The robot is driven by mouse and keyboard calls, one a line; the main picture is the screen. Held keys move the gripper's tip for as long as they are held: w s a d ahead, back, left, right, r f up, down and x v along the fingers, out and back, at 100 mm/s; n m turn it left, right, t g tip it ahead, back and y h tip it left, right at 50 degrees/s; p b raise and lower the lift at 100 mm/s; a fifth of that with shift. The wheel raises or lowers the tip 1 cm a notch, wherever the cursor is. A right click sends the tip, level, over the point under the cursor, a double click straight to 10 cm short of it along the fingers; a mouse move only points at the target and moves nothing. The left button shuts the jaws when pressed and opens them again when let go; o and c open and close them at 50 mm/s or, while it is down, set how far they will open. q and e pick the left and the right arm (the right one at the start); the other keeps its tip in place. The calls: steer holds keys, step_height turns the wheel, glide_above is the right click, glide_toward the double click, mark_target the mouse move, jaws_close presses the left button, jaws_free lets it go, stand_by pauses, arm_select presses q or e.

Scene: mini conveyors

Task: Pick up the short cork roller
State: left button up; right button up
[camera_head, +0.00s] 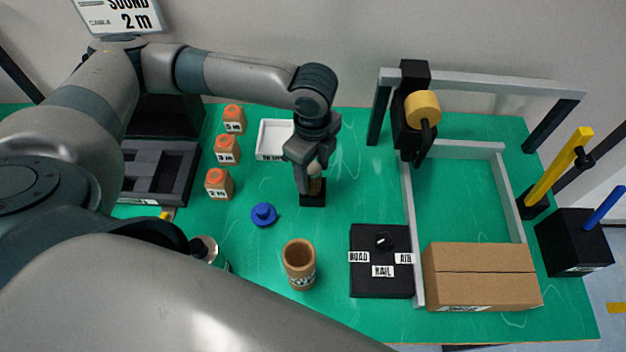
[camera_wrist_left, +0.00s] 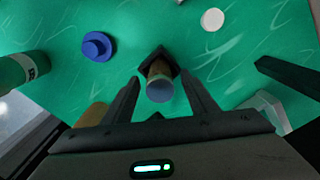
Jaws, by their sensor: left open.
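The short cork roller (camera_wrist_left: 158,70) stands upright in a small black holder (camera_head: 313,200) on the green table, below my left gripper. Its brown side and grey-blue round end show in the left wrist view; in the head view it is mostly hidden by the gripper. My left gripper (camera_head: 309,178) points down over the holder and is open. In the wrist view its fingers (camera_wrist_left: 163,84) lie on either side of the roller, with no clear contact. My right gripper is not in view.
A blue knobbed disc (camera_head: 264,214) and a cork cup (camera_head: 299,264) stand nearby. A white tray (camera_head: 273,140) lies behind, and several orange-topped blocks (camera_head: 227,149) stand left. A black labelled pad (camera_head: 381,280) and a cardboard box (camera_head: 482,275) are at right. Bare green surface surrounds the holder.

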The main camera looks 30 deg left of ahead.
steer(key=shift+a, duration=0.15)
arm_select(q)
steer(key=c, duration=0.4)
jaws_close()
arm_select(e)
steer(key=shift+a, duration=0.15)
arm_select(q)
steer(key=shift+r, duration=0.15)
steer(key=shift+w+r, duration=0.1)
steer(key=shift+r, duration=0.4)
steer(key=r, duration=0.1)
steer(key=r+b, duration=0.1)
steer(key=d+r, duration=0.1)
steer(key=shift+s+r, duration=0.1)
steer(key=shift+s, duration=0.15)
steer(key=s+d+r+b, duration=0.2)
steer(key=s+d+r, duration=0.3)
steer(key=d, duration=0.4)
steer(key=shift+d+r, duration=0.2)
steer(key=shift+r, duration=0.6)
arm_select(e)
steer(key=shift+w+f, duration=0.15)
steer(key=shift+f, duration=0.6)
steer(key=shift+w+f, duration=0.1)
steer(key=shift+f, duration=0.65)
